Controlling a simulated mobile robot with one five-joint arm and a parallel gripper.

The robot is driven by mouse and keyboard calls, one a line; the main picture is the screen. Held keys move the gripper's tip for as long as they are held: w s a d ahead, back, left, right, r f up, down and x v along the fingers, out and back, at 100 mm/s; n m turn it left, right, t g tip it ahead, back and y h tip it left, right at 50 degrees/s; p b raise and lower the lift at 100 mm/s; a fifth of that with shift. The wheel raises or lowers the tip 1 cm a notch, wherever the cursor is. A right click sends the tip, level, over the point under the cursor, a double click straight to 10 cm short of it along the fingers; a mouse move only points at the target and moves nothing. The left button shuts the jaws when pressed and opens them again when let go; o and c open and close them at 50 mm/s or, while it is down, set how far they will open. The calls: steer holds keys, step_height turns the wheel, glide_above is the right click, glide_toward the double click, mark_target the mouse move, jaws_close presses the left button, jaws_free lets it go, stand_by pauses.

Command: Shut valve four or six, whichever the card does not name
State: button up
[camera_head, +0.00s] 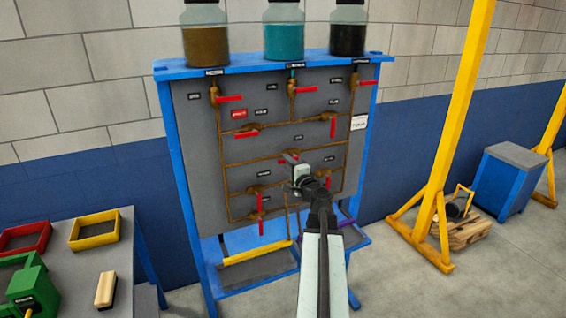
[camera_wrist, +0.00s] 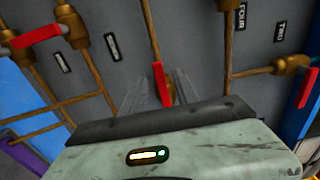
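The grey valve panel (camera_head: 205,135) carries copper pipes with several brass valves and red handles. My gripper (camera_head: 289,158) is at the middle of the panel, in front of a red-handled valve that it partly hides. In the wrist view its two pale fingers (camera_wrist: 161,92) are open, one on each side of a red handle (camera_wrist: 161,82). Whether they touch it I cannot tell. A label that seems to read FOUR (camera_wrist: 241,15) and one that seems to read TWO (camera_wrist: 280,31) lie to the right.
Other red handles flank the gripper in the wrist view, at left (camera_wrist: 36,36) and right (camera_wrist: 307,88). Three jars, one of them teal (camera_head: 284,40), stand on the blue top shelf. A yellow post (camera_head: 455,130) stands to the right, a workbench (camera_head: 75,260) to the left.

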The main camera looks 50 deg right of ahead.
mark_target(284, 162)
steer(key=x, duration=0.3)
steer(key=shift+w+d, duration=0.15)
steer(key=shift+w, duration=0.15)
jaws_close()
stand_by(1.0)
